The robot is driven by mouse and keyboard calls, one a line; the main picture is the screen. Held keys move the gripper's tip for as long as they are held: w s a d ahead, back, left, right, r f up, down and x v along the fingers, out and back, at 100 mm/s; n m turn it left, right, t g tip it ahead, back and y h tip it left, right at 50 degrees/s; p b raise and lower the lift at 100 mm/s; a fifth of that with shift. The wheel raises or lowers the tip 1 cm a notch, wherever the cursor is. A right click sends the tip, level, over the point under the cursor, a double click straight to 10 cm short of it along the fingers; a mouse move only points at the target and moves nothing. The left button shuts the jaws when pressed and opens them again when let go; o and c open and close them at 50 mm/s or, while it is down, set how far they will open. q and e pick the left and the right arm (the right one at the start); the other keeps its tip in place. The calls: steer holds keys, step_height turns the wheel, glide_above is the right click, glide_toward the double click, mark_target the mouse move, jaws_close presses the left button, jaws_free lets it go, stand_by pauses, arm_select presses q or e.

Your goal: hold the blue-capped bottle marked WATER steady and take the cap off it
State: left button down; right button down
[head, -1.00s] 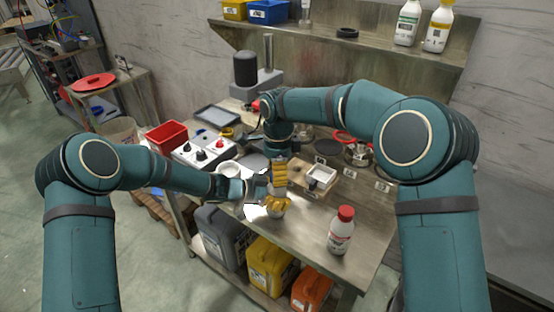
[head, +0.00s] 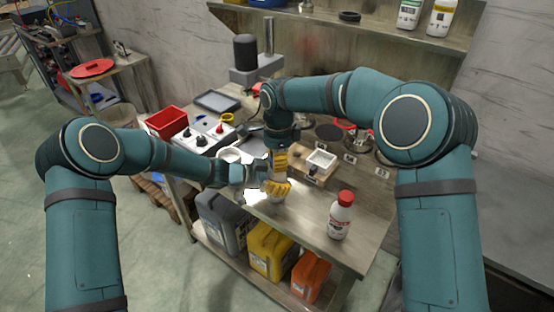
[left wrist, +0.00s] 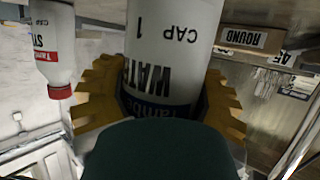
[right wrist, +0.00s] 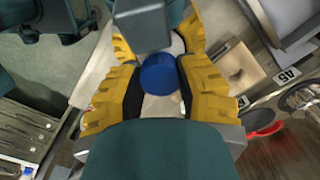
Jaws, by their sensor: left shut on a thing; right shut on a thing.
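The white WATER bottle (left wrist: 172,40) fills the middle of the left wrist view, its black lettering upside down. My left gripper (left wrist: 160,100) is shut around its body, a yellow finger on each side. In the head view my left gripper (head: 275,188) is the lower one, just above the front of the bench. My right gripper (head: 281,160) is directly above it. In the right wrist view the blue cap (right wrist: 159,76) sits between the yellow fingers of my right gripper, which is shut on it. I cannot tell whether the cap still touches the bottle neck.
A red-capped white bottle (head: 340,216) stands on the bench (head: 308,225) to the right. A control box (head: 203,136) and red bin (head: 167,122) lie left. Several canisters (head: 269,249) stand below.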

steer(key=n, duration=0.2)
steer(key=shift+n, duration=0.3)
steer(key=c, duration=0.7)
jaws_free()
